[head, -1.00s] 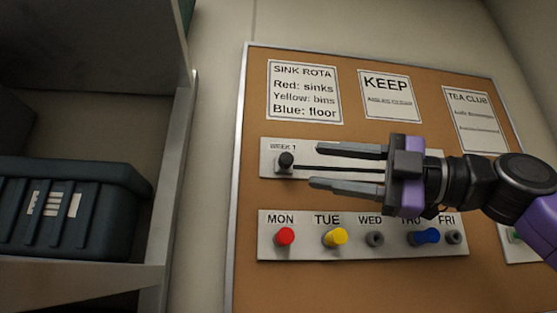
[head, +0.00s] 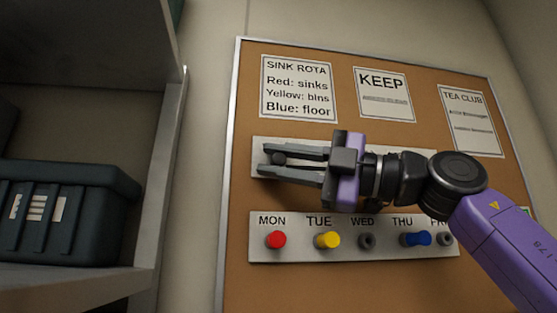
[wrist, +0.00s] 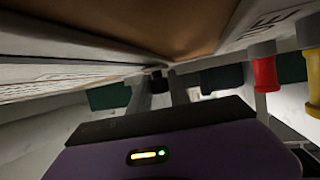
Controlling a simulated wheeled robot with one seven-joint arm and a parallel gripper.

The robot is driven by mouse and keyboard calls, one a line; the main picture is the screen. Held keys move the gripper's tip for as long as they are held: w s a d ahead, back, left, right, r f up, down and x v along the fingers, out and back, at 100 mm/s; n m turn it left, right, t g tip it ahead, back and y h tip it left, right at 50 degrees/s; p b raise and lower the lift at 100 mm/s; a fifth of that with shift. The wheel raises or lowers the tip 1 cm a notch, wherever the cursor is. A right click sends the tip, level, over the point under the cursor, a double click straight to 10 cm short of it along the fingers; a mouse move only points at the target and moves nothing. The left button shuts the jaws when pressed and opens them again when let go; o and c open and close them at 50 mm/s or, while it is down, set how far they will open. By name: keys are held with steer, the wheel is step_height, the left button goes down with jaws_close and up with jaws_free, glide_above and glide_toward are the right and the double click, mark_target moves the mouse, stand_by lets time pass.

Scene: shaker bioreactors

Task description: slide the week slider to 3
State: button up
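The week slider's dark round knob (head: 278,158) sits at the left end of its white panel (head: 262,143) on the cork board. My gripper (head: 263,159) reaches in from the right, with one finger above the knob and one below it. The fingers are apart, and a small gap seems to show beside the knob. In the wrist view the dark knob (wrist: 156,76) shows between the two fingertips (wrist: 160,88). My gripper hides most of the slot and the week label, so the number scale cannot be read.
Below is a panel with a red peg (head: 276,240), a yellow peg (head: 327,240), a blue peg (head: 416,239) and grey holders. Paper notes, such as the sink rota (head: 298,88), hang above. A shelf with a dark crate (head: 65,212) stands at left.

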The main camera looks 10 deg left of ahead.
jaws_close()
steer(key=shift+f, duration=0.1)
stand_by(1.0)
